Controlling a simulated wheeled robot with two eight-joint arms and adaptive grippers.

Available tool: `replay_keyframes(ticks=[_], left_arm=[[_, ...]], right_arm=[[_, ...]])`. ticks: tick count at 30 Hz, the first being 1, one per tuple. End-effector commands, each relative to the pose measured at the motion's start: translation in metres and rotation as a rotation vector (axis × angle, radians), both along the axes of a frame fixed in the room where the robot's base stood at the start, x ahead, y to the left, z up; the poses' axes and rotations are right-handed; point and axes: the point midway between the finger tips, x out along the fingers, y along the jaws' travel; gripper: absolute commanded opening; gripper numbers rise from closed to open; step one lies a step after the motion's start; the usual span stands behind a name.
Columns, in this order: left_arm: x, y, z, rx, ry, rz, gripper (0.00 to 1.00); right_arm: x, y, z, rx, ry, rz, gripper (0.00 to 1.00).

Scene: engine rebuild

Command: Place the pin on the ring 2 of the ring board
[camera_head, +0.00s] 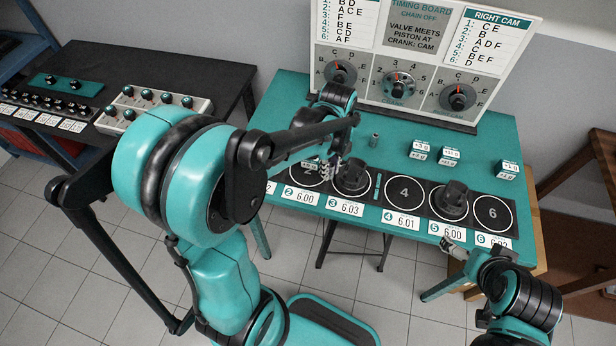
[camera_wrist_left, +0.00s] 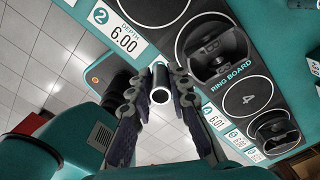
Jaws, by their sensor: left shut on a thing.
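My left gripper (camera_head: 325,169) is above the ring board (camera_head: 376,187), near ring 2 (camera_head: 305,177) and ring 3. In the left wrist view my left gripper (camera_wrist_left: 160,78) is shut on the pin (camera_wrist_left: 160,94), a small metal tube with its open end facing the camera. Ring 2 (camera_wrist_left: 152,8) is at the top of that view, beyond the fingertips, and looks empty where it shows. In the head view the gripper and arm partly cover ring 2, and the pin is not clear. My right gripper (camera_head: 455,249) is by the table's front edge; its finger opening is unclear.
Dark pistons stand on ring 3 (camera_head: 351,178) and ring 5 (camera_head: 453,200). Ring 4 (camera_head: 404,190) and ring 6 (camera_head: 492,212) are empty. A small teal cylinder (camera_head: 374,140) and several labelled blocks (camera_head: 448,157) stand behind. The timing board (camera_head: 420,62) rises at the back.

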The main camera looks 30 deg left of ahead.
Motion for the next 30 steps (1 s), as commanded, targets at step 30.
replay_keyframes(ticks=[30], left_arm=[[0.012, 0.084, -0.091, 0.0, 0.0, 0.0, 0.0]], right_arm=[[0.0, 0.0, -0.041, 0.0, 0.0, 0.0, 1.0]])
